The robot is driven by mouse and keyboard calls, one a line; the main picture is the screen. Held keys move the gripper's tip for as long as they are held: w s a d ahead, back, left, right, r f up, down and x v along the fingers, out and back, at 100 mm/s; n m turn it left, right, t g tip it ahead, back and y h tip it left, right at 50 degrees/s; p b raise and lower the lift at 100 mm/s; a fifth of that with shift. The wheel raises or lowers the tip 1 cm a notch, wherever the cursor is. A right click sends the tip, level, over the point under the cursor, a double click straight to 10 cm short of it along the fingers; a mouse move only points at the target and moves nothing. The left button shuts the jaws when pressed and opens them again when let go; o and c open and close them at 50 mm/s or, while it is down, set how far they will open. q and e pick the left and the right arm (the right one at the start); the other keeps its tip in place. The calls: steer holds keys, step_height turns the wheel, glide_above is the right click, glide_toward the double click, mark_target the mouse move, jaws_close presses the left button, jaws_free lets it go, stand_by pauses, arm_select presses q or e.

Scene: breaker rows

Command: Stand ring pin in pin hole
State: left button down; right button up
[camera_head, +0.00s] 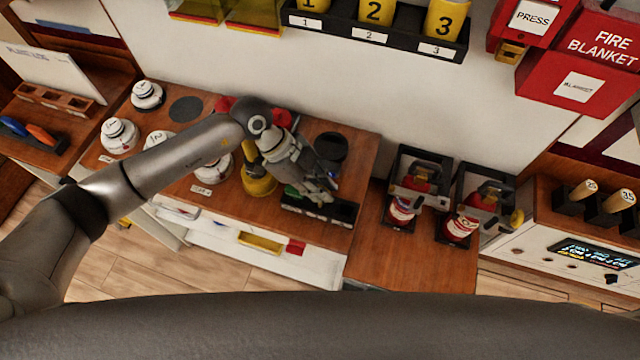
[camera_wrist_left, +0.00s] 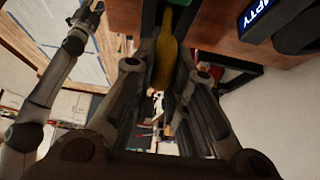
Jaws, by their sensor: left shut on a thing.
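My left gripper (camera_head: 328,192) is over the right part of the wooden counter, above a black tray (camera_head: 345,213). In the left wrist view it is shut on a long yellow piece (camera_wrist_left: 165,60), which appears to be the ring pin. The fingers hide part of it, and no ring can be made out. In the head view the held piece is hidden by the gripper. I cannot make out the pin hole in either view.
A yellow object (camera_head: 258,182) stands close left of the gripper, and a dark round container (camera_head: 331,148) behind it. Several white round units (camera_head: 118,135) stand on the left. Two red extinguishers (camera_head: 401,208) (camera_head: 460,225) stand in black holders on the right. The counter front (camera_head: 400,262) is clear.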

arm_select(q)
steer(key=shift+f, duration=0.55)
steer(key=c, duration=1.3)
jaws_free()
steer(key=shift+c, duration=0.2)
steer(key=v, duration=1.2)
steer(key=shift+a+f, duration=0.1)
